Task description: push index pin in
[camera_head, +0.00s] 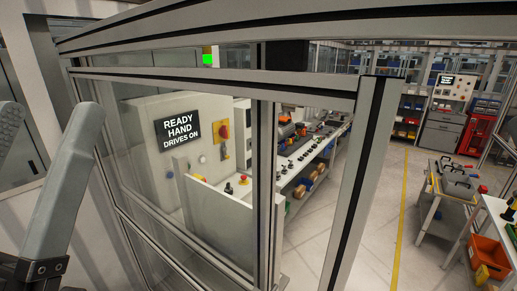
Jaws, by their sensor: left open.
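My left gripper (48,112) shows at the left edge, its two grey fingers apart with nothing seen between them. One finger is partly cut off by the picture's edge. The gripper is in front of a framed, glazed enclosure (216,77). I cannot make out the index pin in this view. Behind the glazing, a white cabinet carries a black sign (178,130) reading "READY HAND DRIVES ON". My right gripper is not in view.
A red and yellow switch (223,132) and a red button (243,179) sit behind the glazing. A long bench (318,150) with small parts runs behind the frame. At right stand a small table (447,188) and an orange bin (489,255). Floor by the yellow line (400,215) is clear.

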